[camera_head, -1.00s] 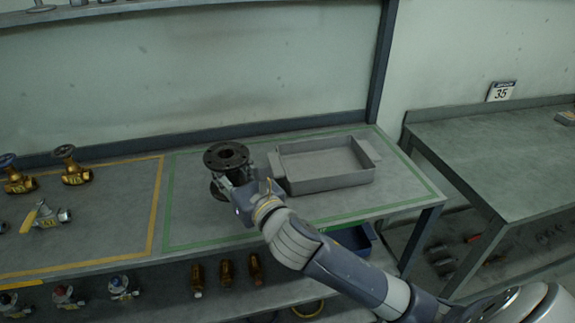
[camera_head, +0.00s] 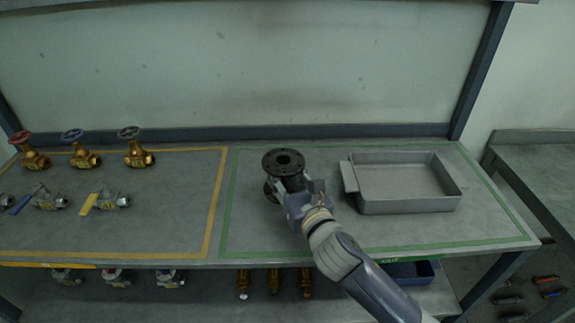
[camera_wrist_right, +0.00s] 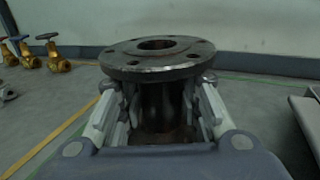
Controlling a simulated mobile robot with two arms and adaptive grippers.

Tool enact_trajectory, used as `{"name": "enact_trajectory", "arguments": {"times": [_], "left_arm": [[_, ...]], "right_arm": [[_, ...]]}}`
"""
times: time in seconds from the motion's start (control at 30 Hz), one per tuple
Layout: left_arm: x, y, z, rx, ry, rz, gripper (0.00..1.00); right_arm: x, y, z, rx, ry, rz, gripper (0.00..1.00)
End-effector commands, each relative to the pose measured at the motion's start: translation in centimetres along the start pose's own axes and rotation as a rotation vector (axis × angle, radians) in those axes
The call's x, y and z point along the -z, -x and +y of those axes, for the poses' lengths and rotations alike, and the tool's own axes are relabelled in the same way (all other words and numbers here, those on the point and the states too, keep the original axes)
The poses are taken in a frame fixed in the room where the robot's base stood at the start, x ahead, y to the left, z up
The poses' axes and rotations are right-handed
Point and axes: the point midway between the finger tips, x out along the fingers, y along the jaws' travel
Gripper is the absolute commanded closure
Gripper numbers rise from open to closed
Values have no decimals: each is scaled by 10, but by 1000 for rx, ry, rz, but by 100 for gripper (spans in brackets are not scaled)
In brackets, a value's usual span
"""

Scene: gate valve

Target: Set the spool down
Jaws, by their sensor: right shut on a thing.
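The spool is a dark flanged pipe piece (camera_head: 283,161), upright in the green-outlined zone of the bench (camera_head: 250,215). In the right wrist view its round top flange (camera_wrist_right: 157,57) with bolt holes shows above my fingers. My right gripper (camera_head: 288,186) is shut on the spool's neck, below the top flange; in the wrist view the fingers (camera_wrist_right: 160,112) lie on both sides of the neck. The lower flange is mostly hidden behind the gripper, and I cannot tell whether it touches the bench. My left gripper is not in view.
A grey open tray (camera_head: 408,206) stands right of the spool, empty. Brass valves with handwheels (camera_head: 135,150) and lever valves (camera_head: 105,201) stand in the yellow-outlined zone at left. More valves and brass fittings (camera_head: 275,281) sit on the lower shelf. The bench between spool and yellow line is clear.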

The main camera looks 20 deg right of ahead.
Motion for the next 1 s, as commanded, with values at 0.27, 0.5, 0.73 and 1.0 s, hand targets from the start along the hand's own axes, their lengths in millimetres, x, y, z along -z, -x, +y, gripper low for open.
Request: {"name": "enact_trajectory", "arguments": {"times": [0.27, 0.5, 0.73, 1.0], "left_arm": [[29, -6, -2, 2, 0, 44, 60], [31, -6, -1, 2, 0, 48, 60], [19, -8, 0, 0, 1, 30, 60], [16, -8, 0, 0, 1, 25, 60]], "right_arm": [[28, 0, 0, -1, -1, -8, 100], [32, 0, 0, -3, 2, -11, 100], [39, 0, 0, 0, 2, 1, 66], [39, 0, 0, 0, 1, 1, 48]]}}
